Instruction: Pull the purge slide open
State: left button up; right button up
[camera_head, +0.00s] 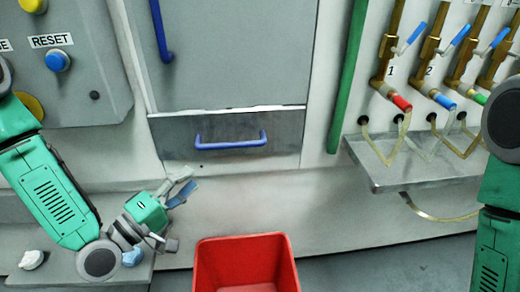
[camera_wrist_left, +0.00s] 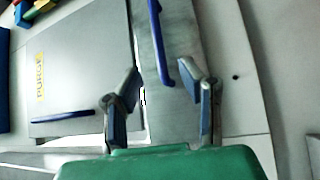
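A large grey panel (camera_head: 222,65) carries an upright blue handle (camera_head: 162,30). In the left wrist view a PURGE label (camera_wrist_left: 40,77) is on this panel, near its blue handle (camera_wrist_left: 62,117). Below the panel is a low grey drawer front (camera_head: 285,135) with a horizontal blue bar handle (camera_head: 230,141). My left gripper (camera_head: 176,212) is open and empty, below and left of the drawer handle. In the left wrist view that bar (camera_wrist_left: 160,50) lies ahead of the gap between my spread fingers (camera_wrist_left: 163,92), apart from them. My right gripper is out of view.
A red bin (camera_head: 245,262) stands below the drawer. A control box with a blue RESET button (camera_head: 57,60) is at the left. A metal shelf (camera_head: 415,172) under several tubes and valves juts out at the right. A green vertical bar (camera_head: 346,90) is beside the panel.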

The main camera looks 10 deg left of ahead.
aim_at(229, 145)
pick_arm(q)
jog(key=x, duration=0.4)
jog(key=b+x, duration=0.1)
jog(key=x, duration=0.8)
jog(key=shift+s+d+r, duration=0.1)
jog(key=shift+s+d, duration=0.1)
jog(key=shift+d, duration=0.05)
jog(key=shift+w+d+r, duration=0.1)
jog(key=shift+w+d, duration=0.15)
jog(key=shift+w, duration=0.25)
grip_shut()
